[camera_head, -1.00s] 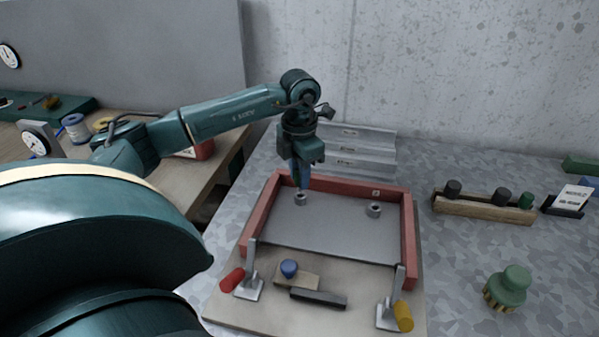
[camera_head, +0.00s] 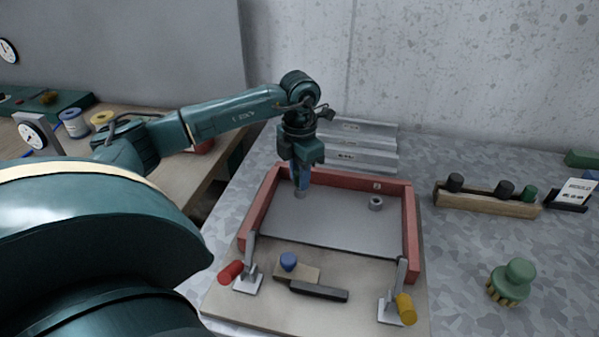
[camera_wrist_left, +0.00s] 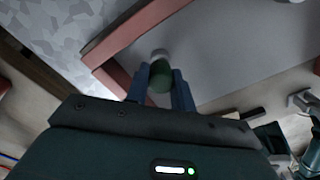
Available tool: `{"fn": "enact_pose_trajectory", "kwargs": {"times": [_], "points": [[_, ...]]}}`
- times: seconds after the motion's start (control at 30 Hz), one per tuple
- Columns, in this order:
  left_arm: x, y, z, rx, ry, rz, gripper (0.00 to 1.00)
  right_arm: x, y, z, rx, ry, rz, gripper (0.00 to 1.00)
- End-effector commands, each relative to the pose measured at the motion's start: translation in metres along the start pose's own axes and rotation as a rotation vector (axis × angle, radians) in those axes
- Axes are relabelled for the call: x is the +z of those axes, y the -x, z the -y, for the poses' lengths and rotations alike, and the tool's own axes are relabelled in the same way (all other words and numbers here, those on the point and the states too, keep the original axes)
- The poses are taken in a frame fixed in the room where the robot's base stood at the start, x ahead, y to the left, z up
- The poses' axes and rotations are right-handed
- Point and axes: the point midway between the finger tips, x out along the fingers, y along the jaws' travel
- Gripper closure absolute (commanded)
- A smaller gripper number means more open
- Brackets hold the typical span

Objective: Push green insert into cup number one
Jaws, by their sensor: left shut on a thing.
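My left gripper (camera_head: 302,187) points down over the left cup (camera_head: 299,195) in the red-walled fixture. It is shut on the green insert (camera_wrist_left: 160,77), which shows between the blue fingers in the left wrist view. The pale rim of the cup (camera_wrist_left: 159,54) shows right at the insert's far end. I cannot tell how deep the insert sits in the cup. In the head view the fingers hide the insert and most of this cup. A second grey cup (camera_head: 376,203) stands open at the right of the plate. My right gripper is not in view.
The red frame (camera_head: 411,230) borders the plate. Clamps with a red handle (camera_head: 231,271) and a yellow handle (camera_head: 405,308) stand at its front. A wooden rack (camera_head: 485,203) with dark and green pieces and a green-topped brush (camera_head: 515,280) stand on the right.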

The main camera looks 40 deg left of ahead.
Motion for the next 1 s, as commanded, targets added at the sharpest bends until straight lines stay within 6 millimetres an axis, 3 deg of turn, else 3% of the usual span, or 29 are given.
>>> {"fn": "enact_pose_trajectory", "kwargs": {"times": [0.4,0.43,0.7,1.0], "points": [[0.0000,-0.0116,0.0000,0.000,0.000,0.000,0.99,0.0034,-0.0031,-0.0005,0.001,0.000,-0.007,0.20],[0.0001,-0.0108,0.0000,0.000,0.000,0.000,0.74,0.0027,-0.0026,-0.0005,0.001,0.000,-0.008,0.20],[0.0001,-0.0103,0.0000,0.000,0.000,0.000,0.52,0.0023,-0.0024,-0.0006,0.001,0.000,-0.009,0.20],[0.0000,-0.0104,0.0000,0.000,0.000,0.000,0.51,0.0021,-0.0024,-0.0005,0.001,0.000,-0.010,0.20]]}}
